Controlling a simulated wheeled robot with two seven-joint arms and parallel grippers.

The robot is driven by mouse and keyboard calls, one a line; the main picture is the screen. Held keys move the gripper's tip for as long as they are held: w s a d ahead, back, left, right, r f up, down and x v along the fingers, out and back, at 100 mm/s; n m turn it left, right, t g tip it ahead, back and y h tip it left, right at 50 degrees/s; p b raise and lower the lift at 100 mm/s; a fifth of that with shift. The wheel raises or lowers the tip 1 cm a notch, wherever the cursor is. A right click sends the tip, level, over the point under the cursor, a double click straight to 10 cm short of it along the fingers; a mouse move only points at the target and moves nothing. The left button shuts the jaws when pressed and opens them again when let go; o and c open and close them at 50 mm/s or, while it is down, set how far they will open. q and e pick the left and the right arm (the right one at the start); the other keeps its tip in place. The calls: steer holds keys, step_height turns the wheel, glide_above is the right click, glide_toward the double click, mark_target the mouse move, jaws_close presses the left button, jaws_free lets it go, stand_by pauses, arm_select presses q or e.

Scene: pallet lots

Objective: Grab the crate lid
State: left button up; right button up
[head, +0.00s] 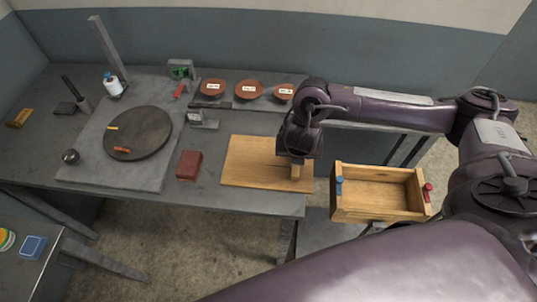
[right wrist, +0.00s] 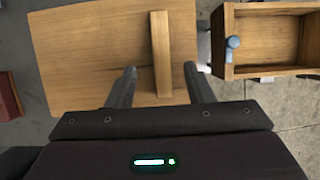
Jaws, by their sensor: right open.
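The crate lid (head: 245,165) is a flat light-wood board with a raised wooden bar as its handle (right wrist: 160,50). It lies on the grey table at the front right edge. The lid also fills the middle of the right wrist view (right wrist: 80,50). My right gripper (head: 295,165) is above the lid's right part, pointing down. In the right wrist view its open fingers (right wrist: 160,82) show on either side of the handle, apart from it. How far they are above the lid is unclear. My left gripper is not in view.
The open wooden crate (head: 380,216), with blue and red latches, stands right of the lid and looks empty. A dark red block (head: 189,164) lies left of the lid. A round dark disc (head: 140,140) and several reddish dishes (head: 248,91) are farther off.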

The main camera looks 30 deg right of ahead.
steer(key=shift+s+d+f, duration=0.15)
steer(key=shift+s+f, duration=0.05)
steer(key=shift+f, duration=0.35)
steer(key=shift+p+x, duration=0.3)
steer(key=shift+x, duration=2)
steer(key=shift+w+f, duration=0.1)
steer(key=shift+w, duration=0.05)
steer(key=c, duration=0.6)
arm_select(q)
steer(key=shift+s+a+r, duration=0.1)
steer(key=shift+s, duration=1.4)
arm_select(e)
steer(key=shift+w, duration=0.1)
jaws_close()
